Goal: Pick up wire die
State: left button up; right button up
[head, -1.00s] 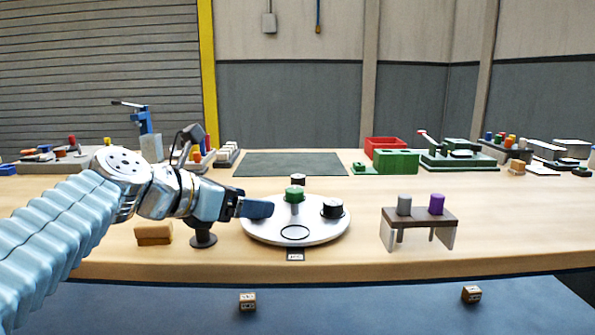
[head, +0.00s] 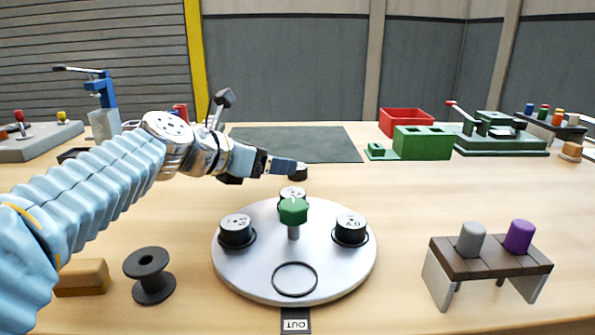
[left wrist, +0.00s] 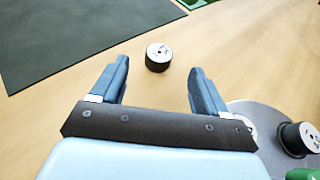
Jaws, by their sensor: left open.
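A wire die, a short black cylinder (head: 298,173) with a light top, stands on the table just behind the round plate. It is partly hidden by my left gripper (head: 298,166) in the head view. In the left wrist view this die (left wrist: 158,58) stands upright beyond and between the two open, empty fingers (left wrist: 160,75), apart from both. Similar dies sit on the round white plate (head: 300,255): one at left (head: 236,231), one at right (head: 350,229), one at the back (head: 293,194). My right gripper is not in view.
A green knob (head: 293,210) rises from the plate's centre, with an empty black ring (head: 295,279) in front. A black spool (head: 151,277) stands at left. A small stand (head: 490,265) holds grey and purple cylinders. A dark mat (head: 300,144) lies behind; the table around the die is clear.

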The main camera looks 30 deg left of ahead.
aim_at(290, 180)
pick_arm(q)
jog(key=shift+x, duration=0.95)
jog(key=x, duration=0.2)
jog(key=f+x, duration=0.1)
jog(key=x, duration=0.1)
jog(key=shift+f, duration=0.1)
jog(key=shift+w+d+f, duration=0.1)
jog(key=shift+w, duration=0.3)
grip_shut()
